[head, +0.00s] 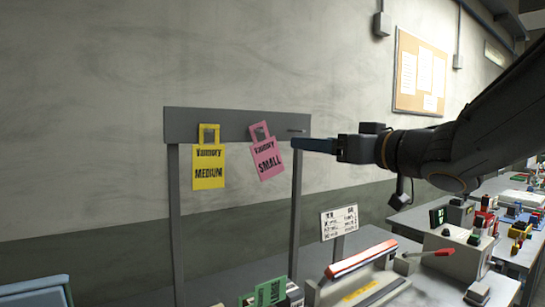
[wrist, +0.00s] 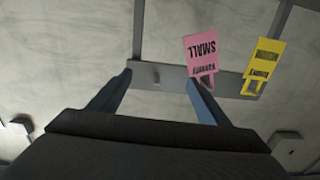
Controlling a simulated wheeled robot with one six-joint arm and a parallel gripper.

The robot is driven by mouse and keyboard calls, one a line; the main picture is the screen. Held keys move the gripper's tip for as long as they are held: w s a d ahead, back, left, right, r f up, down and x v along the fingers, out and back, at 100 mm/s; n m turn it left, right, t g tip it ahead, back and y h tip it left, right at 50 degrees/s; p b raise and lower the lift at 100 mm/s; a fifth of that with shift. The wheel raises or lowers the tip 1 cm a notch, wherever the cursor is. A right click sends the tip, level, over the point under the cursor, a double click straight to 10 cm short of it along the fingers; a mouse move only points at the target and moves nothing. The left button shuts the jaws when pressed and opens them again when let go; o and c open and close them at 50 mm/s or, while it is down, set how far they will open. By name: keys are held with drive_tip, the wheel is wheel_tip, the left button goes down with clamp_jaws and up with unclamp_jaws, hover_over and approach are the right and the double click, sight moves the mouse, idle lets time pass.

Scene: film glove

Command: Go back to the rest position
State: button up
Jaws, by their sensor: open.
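My gripper (head: 298,145) is at the right end of a grey rail (head: 235,113) on two posts, with its blue fingers pointing left in the head view. In the wrist view my gripper (wrist: 158,78) is open, with nothing between its fingers. A pink SMALL tag (head: 267,158) hangs tilted from the rail, just left of the fingers. It also shows in the wrist view (wrist: 201,54), close to one finger; I cannot tell whether they touch. A yellow MEDIUM tag (head: 209,172) hangs upright further left, and also shows in the wrist view (wrist: 264,62).
A green tag (head: 268,293) is at the bottom of the head view. A sealer-like machine (head: 360,270), a small sign (head: 339,222) and a grey box with a red lever (head: 455,252) stand on the bench below my arm. A blue chair (head: 35,290) is at lower left.

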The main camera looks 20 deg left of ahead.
drive_tip(key=d+r, duration=0.1)
drive_tip(key=d, duration=0.4)
drive_tip(key=w+d+f+m+t+h, duration=0.1)
drive_tip(key=w+f+m+h, duration=0.15)
drive_tip(key=f, duration=0.45)
drive_tip(key=w+d+f+m+t+h, duration=0.1)
drive_tip(key=w+d+f+m+h, duration=0.1)
drive_tip(key=w+f+h, duration=0.3)
drive_tip(key=s+d+f+m+g+h, duration=0.2)
drive_tip(key=s+d+f+m+h, duration=0.15)
drive_tip(key=d+f, duration=1)
drive_tip(key=s+d+f+m+g+h, duration=0.1)
drive_tip(key=s+d+f+g+h, duration=0.3)
drive_tip(key=s+d+f, duration=0.6)
drive_tip(key=s+d+f+m+g, duration=0.1)
drive_tip(key=s+f+g, duration=0.4)
drive_tip(key=s, duration=0.6)
wheel_tip(320, 180, down, 3)
drive_tip(key=shift+s+d+r+m+g+y, duration=0.1)
drive_tip(key=shift+s+d+m+g+y, duration=0.15)
drive_tip(key=shift+d, duration=0.3)
drive_tip(key=shift+w, duration=0.1)
